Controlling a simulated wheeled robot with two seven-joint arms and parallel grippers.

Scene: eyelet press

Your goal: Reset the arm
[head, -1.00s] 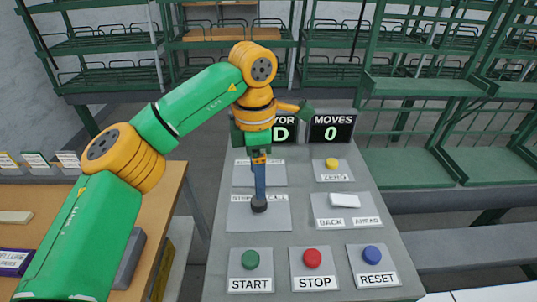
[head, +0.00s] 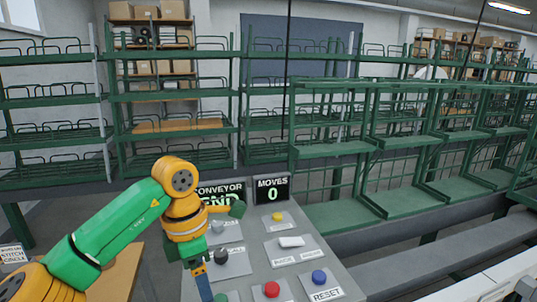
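My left arm comes in from the lower left, and its narrow blue gripper (head: 203,285) points down over the left side of the grey console (head: 252,262). Its fingers overlap in this view, so their opening cannot be judged. A dark knob (head: 220,256) stands just right of the gripper, apart from it in the picture. The blue RESET button (head: 319,277) and red STOP button (head: 271,289) are at the console's front. The green START button (head: 220,297) is partly cut off by the lower edge. My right gripper is not seen.
A yellow ZERO button (head: 277,216) and white rocker (head: 291,242) sit farther back. The MOVES display (head: 271,189) reads 0; the CONVEYOR display (head: 217,193) is partly covered by my arm. Green racks (head: 330,150) stand behind. A wooden table (head: 118,275) is at left.

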